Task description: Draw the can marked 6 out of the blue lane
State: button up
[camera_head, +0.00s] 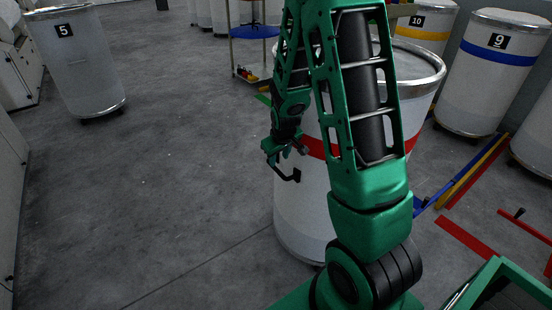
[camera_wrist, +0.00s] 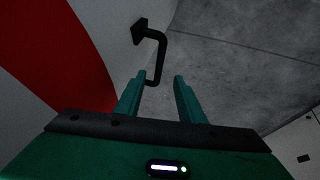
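A large white can with a red band (camera_head: 312,205) stands close in front of me, partly hidden behind my arm. No number shows on it, so I cannot tell whether it is can 6. Its black bent handle (camera_wrist: 158,50) sticks out from its side; the handle also shows in the head view (camera_head: 292,176). My gripper (camera_wrist: 160,76) is open, its two green fingers apart. The handle's free end appears between the fingertips, nearer the left finger. The gripper is also beside the can in the head view (camera_head: 284,150). The blue lane line (camera_head: 438,192) runs right of this can.
Can 9 with a blue band (camera_head: 495,75) and can 10 with a yellow band (camera_head: 424,45) stand at the back right. Can 5 (camera_head: 85,70) stands at the left. A cart with a blue shelf (camera_head: 255,33) is behind. The floor (camera_head: 170,190) between is clear.

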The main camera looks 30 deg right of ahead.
aim_at(277, 170)
jog(key=x, duration=1)
jog(key=shift+w+f, duration=0.15)
jog(key=shift+f, duration=0.05)
grip_shut()
dwell(1.3)
